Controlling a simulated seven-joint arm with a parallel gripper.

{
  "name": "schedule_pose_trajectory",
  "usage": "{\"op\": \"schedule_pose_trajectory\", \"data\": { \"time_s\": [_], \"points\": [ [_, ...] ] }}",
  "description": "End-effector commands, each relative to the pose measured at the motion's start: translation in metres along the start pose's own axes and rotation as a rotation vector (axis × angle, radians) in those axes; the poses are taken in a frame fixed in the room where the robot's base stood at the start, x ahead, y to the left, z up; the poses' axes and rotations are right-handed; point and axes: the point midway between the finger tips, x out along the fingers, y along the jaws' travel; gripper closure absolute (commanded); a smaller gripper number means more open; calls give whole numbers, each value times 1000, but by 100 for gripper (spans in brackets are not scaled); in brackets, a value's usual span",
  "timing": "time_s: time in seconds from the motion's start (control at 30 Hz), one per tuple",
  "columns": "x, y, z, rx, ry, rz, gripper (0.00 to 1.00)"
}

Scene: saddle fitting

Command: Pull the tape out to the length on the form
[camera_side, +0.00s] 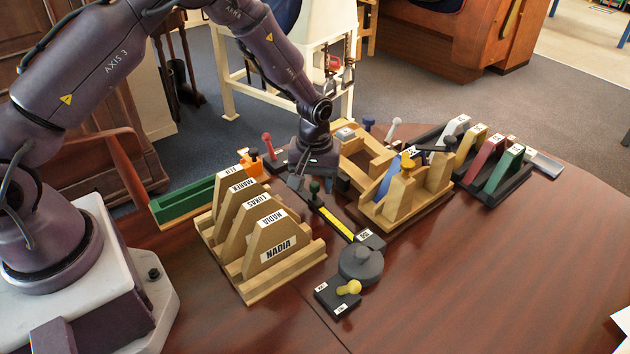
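The yellow tape (337,223) lies in a dark track in the middle of the table, running from near my gripper down to a small block with a white label (364,235). A dark green knob (314,187) stands at the tape's far end. My gripper (311,182) points down over that end. Its fingers look spread, one on each side of the knob, with no clear contact. A white sheet (622,320) is partly in view at the right edge; I cannot tell whether it is the form, and no length can be read on it.
A wooden rack with name boards (262,240) stands close left of the tape. A wooden stand with a blue piece (405,195) is close right. The right front table is clear.

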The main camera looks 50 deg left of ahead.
Motion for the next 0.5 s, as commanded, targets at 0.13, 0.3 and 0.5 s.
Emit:
{"op": "schedule_pose_trajectory", "data": {
  "time_s": [0.13, 0.3, 0.5],
  "points": [
    [-1, 0, 0, 0, 0, 0, 52],
    [-20, 1, -1, 0, 3, 3, 52],
    [-64, 1, -1, 0, 4, 4, 52]
  ]
}}
